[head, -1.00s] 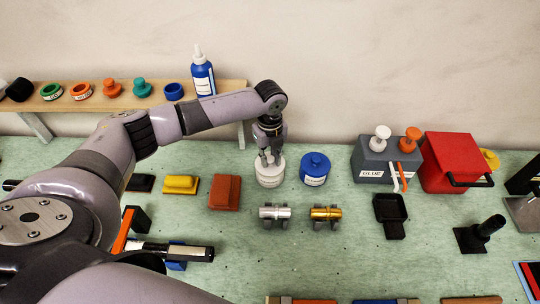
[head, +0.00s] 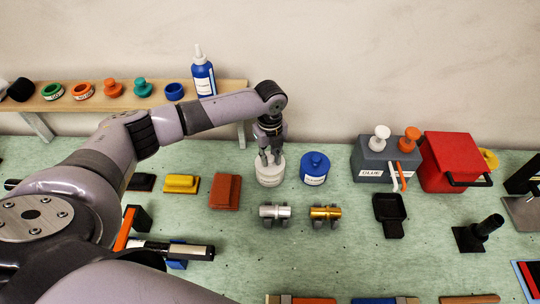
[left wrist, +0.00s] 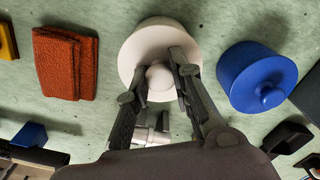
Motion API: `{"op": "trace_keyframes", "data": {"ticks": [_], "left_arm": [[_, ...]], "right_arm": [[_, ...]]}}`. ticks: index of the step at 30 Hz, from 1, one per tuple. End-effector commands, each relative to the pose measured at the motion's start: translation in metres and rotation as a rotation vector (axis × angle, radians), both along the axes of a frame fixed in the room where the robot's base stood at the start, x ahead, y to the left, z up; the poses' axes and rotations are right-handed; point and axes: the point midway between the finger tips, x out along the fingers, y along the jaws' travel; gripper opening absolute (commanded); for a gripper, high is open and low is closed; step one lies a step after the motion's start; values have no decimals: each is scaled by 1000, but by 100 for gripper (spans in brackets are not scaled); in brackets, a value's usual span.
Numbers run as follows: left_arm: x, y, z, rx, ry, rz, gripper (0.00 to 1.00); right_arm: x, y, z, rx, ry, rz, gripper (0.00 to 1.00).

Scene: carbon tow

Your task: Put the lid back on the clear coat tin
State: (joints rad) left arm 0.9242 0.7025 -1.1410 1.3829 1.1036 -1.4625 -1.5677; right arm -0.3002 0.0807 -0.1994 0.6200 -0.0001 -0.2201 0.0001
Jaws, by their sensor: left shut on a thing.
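A white tin (head: 270,178) with a printed label too small to read stands on the green bench beside a lidded blue tin (head: 314,172). My left gripper (head: 268,158) is directly above the white tin, pointing down. In the left wrist view its fingers are shut on the round knob of the white lid (left wrist: 160,77). The lid lies over the tin's top, and I see no clear gap, but the fingers hide part of the rim. The blue tin with its knobbed lid (left wrist: 268,96) also shows there, apart from the fingers. My right gripper is not in view.
A silver cylinder (head: 275,212) and a gold cylinder (head: 325,212) lie on stands in front of the tins. A shelf (head: 130,98) stands behind.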

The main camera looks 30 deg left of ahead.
Motion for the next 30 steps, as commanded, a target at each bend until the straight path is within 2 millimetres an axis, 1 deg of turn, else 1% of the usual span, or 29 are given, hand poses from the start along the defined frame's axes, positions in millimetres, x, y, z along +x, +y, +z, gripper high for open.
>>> {"op": "trace_keyframes", "data": {"ticks": [5, 6, 16, 23, 30], "left_arm": [[0, 0, 0, -1, 1, 0, 13], [0, 0, 0, -1, 1, 0, 22], [0, 0, 0, 0, 1, 0, 44], [0, 0, 0, 0, 1, 0, 45], [0, 0, 0, 0, 1, 0, 61]], "right_arm": [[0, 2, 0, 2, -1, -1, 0], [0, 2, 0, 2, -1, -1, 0], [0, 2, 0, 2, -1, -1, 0], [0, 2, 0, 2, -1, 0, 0], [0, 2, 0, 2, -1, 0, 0]]}}
